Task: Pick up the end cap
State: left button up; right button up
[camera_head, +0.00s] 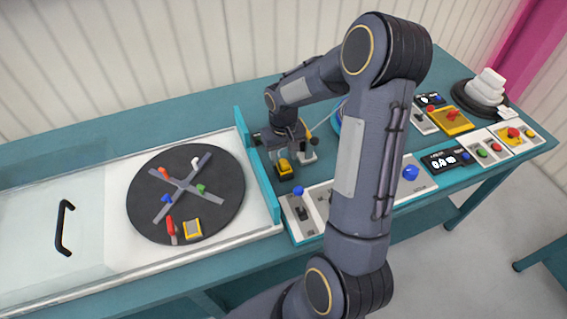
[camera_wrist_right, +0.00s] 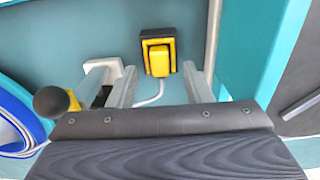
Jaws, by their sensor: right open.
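No part is clearly recognisable as the end cap, so I cannot tell which one it is. My right gripper (camera_head: 292,150) points down at the table behind the turntable's teal wall. In the right wrist view its two grey fingers (camera_wrist_right: 160,85) are apart, with nothing held between them. A yellow and black block (camera_head: 284,168) stands on the table just beyond the fingertips; it also shows in the wrist view (camera_wrist_right: 158,52). A white bracket (camera_wrist_right: 108,72) and a black ball knob (camera_wrist_right: 51,102) are beside the left finger. My left gripper is not in view.
A black turntable (camera_head: 150,205) lies left of the teal wall (camera_head: 262,180). Control panels (camera_head: 300,222) line the front edge. A blue round part (camera_wrist_right: 18,122) shows at left in the wrist view. A white stepped stack (camera_head: 487,86) stands at far right. The back-left table strip is clear.

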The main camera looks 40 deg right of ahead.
notch_tip(320, 180, down, 2)
jog(key=shift+f, duration=0.15)
grip_shut()
dwell(0.4)
jog(key=shift+r, duration=0.35)
notch_tip(320, 180, up, 2)
jog(key=shift+r, duration=0.1)
jog(key=s+a+r+b, duration=0.2)
jog(key=s+a+r, duration=0.7)
jog(key=a+r, duration=0.1)
jog(key=shift+s+a, duration=0.2)
jog(key=shift+s, duration=0.05)
jog(key=shift+r, duration=0.1)
